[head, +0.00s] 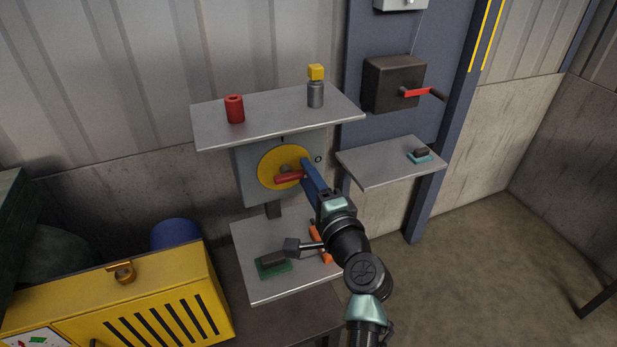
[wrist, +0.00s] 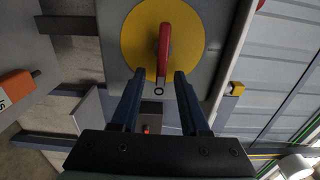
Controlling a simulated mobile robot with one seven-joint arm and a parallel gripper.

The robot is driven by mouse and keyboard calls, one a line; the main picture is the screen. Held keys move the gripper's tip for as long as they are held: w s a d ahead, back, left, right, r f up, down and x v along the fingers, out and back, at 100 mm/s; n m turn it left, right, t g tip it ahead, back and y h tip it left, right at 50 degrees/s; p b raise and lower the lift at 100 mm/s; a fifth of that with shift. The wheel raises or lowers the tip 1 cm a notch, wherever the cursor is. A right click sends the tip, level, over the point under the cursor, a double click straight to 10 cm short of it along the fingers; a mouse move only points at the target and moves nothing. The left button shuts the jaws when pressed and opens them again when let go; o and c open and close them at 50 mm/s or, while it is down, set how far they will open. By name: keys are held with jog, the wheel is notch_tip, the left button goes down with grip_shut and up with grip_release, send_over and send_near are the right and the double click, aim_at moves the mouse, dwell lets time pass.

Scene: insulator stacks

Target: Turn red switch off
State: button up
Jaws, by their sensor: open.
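The red switch (head: 289,177) is a red bar handle on a round yellow plate (head: 264,160), fixed to a grey box. Its bar lies roughly level in the head view. In the wrist view the red handle (wrist: 164,45) points down the picture, with its near end close to an "O" mark (wrist: 159,92). My gripper (head: 304,168) is open in front of the plate's right side. In the wrist view its blue fingertips (wrist: 160,77) lie either side of the handle's near end, with visible gaps. I cannot tell the remaining depth between fingertips and handle.
A shelf (head: 270,120) above holds a red cylinder (head: 235,109) and a grey cylinder with a yellow top (head: 315,88). A lower shelf (head: 262,289) holds small items. A dark box with a red lever (head: 416,92) and a side shelf (head: 375,170) stand right.

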jog(key=shift+s, duration=0.1)
jog(key=b+v, duration=0.1)
jog(key=v, duration=1.1)
jog(key=shift+s, duration=0.4)
jog(key=shift+d, duration=0.15)
